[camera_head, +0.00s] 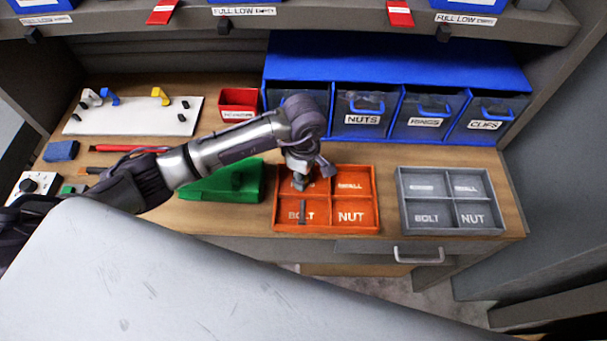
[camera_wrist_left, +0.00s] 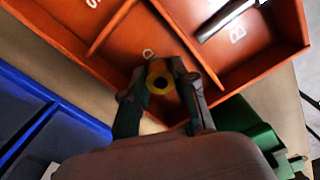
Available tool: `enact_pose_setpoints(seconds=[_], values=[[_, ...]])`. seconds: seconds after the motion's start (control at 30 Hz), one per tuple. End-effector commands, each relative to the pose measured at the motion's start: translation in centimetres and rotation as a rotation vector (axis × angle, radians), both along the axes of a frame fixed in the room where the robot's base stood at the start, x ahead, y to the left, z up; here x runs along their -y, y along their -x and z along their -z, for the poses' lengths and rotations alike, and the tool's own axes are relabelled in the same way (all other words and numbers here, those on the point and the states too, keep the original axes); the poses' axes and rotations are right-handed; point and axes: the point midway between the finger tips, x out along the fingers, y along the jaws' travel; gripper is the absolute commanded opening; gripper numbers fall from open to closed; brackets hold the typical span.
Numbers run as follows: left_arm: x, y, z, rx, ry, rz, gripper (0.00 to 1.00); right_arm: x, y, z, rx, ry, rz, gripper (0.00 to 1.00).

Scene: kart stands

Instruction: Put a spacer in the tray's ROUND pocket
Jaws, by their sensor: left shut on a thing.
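The orange tray (camera_head: 326,229) lies on the bench with four compartments. A dark bolt lies in its BOLT pocket, also seen in the left wrist view as a bolt (camera_wrist_left: 222,19). My left gripper (camera_head: 303,181) points down into the tray's back-left pocket, whose label it mostly covers. In the left wrist view my left gripper (camera_wrist_left: 162,90) is shut on a yellow ring-shaped spacer (camera_wrist_left: 159,77) with a dark hole. Beside the spacer, the letter D of the pocket's label shows. I cannot tell whether the spacer touches the pocket floor. My right gripper is not in view.
A grey tray (camera_head: 452,232) with similar labelled pockets stands to the right. Blue bins (camera_head: 397,62) marked NUTS, RINGS and CLIPS stand behind. A green object (camera_head: 225,183) is close on the tray's left. A red bin (camera_head: 240,100) and a white board (camera_head: 130,117) stand farther left.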

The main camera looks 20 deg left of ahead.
Motion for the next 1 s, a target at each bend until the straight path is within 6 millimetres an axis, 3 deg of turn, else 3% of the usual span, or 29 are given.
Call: enact_pose_setpoints(seconds=[0.1,0.5,0.67,1.0], values=[[0.0,0.0,0.1,0.0,0.0,0.0,0.38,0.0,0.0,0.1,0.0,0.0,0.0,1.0],[0.0,-0.1,-0.5,0.003,0.001,0.0,0.38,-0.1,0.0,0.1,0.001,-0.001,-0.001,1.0],[0.0,-0.2,-3.1,0.007,0.001,0.001,0.38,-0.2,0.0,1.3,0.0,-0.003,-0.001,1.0],[0.0,-0.1,-10.0,0.006,0.0,0.001,0.38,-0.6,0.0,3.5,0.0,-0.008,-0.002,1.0]])
